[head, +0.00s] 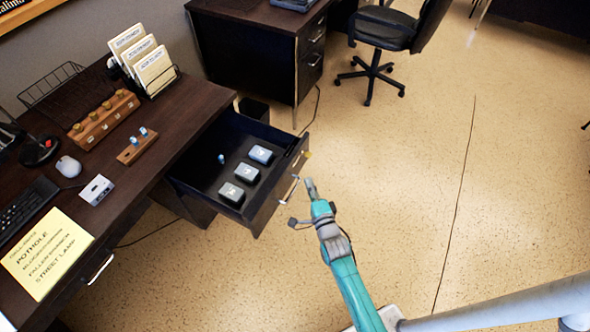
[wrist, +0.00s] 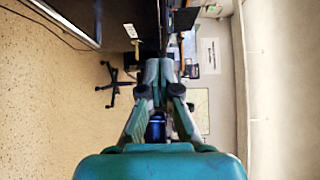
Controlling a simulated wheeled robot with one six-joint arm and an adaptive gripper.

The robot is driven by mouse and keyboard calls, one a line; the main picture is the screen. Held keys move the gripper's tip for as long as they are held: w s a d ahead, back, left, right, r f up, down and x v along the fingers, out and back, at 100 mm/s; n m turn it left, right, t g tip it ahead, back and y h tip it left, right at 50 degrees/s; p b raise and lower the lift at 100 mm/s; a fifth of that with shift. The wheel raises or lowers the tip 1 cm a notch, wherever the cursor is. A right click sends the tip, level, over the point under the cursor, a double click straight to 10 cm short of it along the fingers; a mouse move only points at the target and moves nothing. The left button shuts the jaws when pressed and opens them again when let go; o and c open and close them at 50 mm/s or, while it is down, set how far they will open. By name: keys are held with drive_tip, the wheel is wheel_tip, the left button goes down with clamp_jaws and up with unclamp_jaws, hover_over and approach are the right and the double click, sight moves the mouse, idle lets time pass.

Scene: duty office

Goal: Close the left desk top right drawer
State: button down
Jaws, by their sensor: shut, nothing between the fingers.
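The top right drawer (head: 277,204) of the left desk (head: 171,118) stands pulled out in the head view. Its dark front has a silver handle (head: 289,190). In the wrist view my gripper (wrist: 166,65) points toward the room, and the drawer is not clearly seen.
On the left desk are a yellow sign (head: 46,254), a mouse (head: 68,166), a keyboard (head: 25,209), a wooden peg block (head: 104,119) and a file rack (head: 157,72). Another desk (head: 249,45) and an office chair (head: 385,28) stand behind. The floor to the right is clear.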

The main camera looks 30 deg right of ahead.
sight(291, 161)
drive_tip(key=shift+w+a, duration=0.25)
drive_tip(key=shift+w, duration=0.95)
drive_tip(key=shift+w+a, duration=0.3)
drive_tip(key=shift+w, duration=0.95)
drive_tip(key=shift+w+a, duration=0.25)
drive_tip(key=shift+w, duration=0.95)
drive_tip(key=shift+w, duration=0.1)
